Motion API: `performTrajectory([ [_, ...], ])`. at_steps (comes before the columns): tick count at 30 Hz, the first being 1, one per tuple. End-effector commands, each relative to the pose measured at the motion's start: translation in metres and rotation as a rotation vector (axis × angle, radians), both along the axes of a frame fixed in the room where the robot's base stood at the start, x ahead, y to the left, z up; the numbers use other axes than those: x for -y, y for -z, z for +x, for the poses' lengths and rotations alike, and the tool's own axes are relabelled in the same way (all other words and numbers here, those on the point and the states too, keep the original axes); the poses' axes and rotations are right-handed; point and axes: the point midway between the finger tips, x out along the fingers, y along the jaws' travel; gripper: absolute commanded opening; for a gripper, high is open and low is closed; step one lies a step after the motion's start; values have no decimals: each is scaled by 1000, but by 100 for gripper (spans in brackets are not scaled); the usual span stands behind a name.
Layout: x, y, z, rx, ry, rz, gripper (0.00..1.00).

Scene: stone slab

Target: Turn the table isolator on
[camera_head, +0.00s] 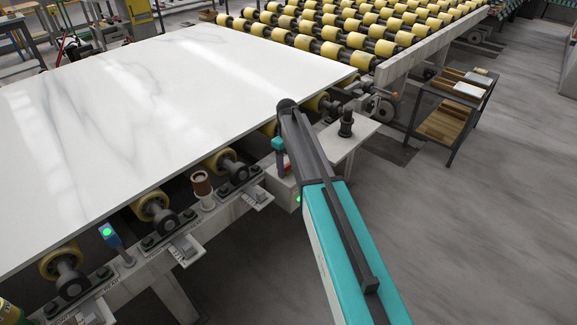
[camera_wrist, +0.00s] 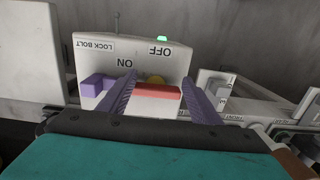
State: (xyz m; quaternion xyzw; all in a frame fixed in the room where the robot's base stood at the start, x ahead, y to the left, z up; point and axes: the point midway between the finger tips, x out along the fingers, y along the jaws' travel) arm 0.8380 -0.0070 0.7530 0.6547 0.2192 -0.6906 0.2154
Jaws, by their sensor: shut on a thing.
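The table isolator (camera_wrist: 100,60) is a pale box with upside-down OFF, ON and LOCK BOLT labels in the wrist view. Its red handle (camera_wrist: 158,91) lies crosswise between the purple fingers of my gripper (camera_wrist: 160,83), which is shut on it. A green light (camera_wrist: 162,38) is lit on top of the box. In the head view, my arm hides most of the isolator.
A white marble slab (camera_head: 150,90) lies on the roller table, its edge close to my arm. A blue post sensor (camera_head: 109,234), a brown-capped post (camera_head: 202,184) and a black knob (camera_head: 346,122) stand along the frame. The floor at right is clear, beyond a cart (camera_head: 462,92).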

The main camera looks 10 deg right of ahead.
Motion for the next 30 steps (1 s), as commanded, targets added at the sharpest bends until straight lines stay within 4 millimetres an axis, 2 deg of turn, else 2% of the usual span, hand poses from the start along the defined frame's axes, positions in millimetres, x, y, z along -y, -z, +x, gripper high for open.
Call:
performTrajectory([
  [1, -13, -7, 22, 66, -29, 19, 36],
  [10, -13, -7, 22, 66, -31, 20, 36],
  [11, -13, -7, 23, 66, -31, 20, 63],
  [15, -13, -7, 23, 66, -32, 19, 84],
  [30, -13, -13, 23, 63, -32, 19, 84],
])
